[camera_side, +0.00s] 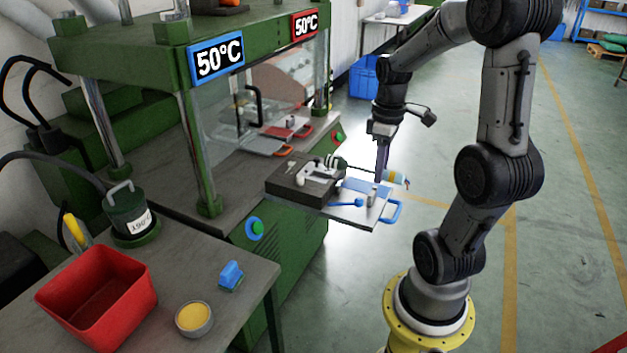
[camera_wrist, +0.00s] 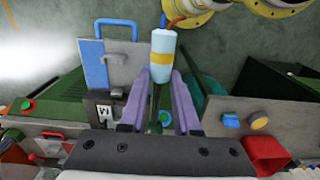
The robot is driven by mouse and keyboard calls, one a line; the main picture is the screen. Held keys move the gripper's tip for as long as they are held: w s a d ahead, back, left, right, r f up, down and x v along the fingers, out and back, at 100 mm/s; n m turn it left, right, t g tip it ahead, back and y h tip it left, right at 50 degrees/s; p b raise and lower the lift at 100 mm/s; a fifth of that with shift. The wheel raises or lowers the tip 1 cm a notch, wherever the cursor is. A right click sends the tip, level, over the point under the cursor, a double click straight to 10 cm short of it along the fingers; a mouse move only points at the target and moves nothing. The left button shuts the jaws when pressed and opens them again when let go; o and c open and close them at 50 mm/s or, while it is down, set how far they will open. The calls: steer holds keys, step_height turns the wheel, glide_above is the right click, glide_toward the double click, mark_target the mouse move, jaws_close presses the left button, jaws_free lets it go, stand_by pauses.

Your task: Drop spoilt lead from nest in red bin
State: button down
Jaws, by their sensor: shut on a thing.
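My gripper (camera_side: 382,172) is above the pulled-out tray (camera_side: 345,212) of the green press and is shut on the lead. The lead has a light-blue cylinder with a yellow band (camera_side: 396,177) to the right of the fingers. A dark cable runs left to a dark green end (camera_side: 336,162) at the nest block (camera_side: 290,185); I cannot tell if that end is seated or just above. In the wrist view the banded cylinder (camera_wrist: 163,55) shows beyond my purple fingers (camera_wrist: 162,84). The red bin (camera_side: 97,295) stands open at lower left, far from my gripper; its inside looks empty.
A dark pot (camera_side: 130,212), a yellow-filled bowl (camera_side: 194,319) and a blue block (camera_side: 231,274) are on the bench by the bin. The press post (camera_side: 196,150) stands between bin and tray. A blue handle (camera_side: 392,212) juts from the tray.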

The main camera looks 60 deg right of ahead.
mark_target(338, 161)
steer(key=shift+n+t, duration=0.6)
steer(key=shift+n, duration=0.3)
steer(key=w, duration=0.6)
steer(key=w+a+r, duration=0.1)
steer(key=w, duration=0.3)
steer(key=w+a+r+n+t+y, duration=0.1)
steer(key=w+a+n, duration=0.1)
steer(key=w+a, duration=0.55)
steer(key=w+a+r+n+t, duration=0.1)
steer(key=w+a, duration=0.3)
steer(key=w, duration=0.7)
steer(key=w+a+n+t+y, duration=0.1)
steer(key=w+a, duration=0.4)
steer(key=a, duration=0.3)
steer(key=w+a+n+t+y, duration=0.1)
steer(key=w+a+n, duration=0.1)
steer(key=w+a, duration=0.45)
steer(key=a+n+y, duration=0.2)
steer(key=a+y, duration=0.1)
steer(key=a, duration=1.6)
step_height(338, 161, down, 11)
steer(key=shift+w+r, duration=0.15)
steer(key=shift+w, duration=0.25)
steer(key=shift+a, duration=0.1)
steer(key=c, duration=0.6)
jaws_free()
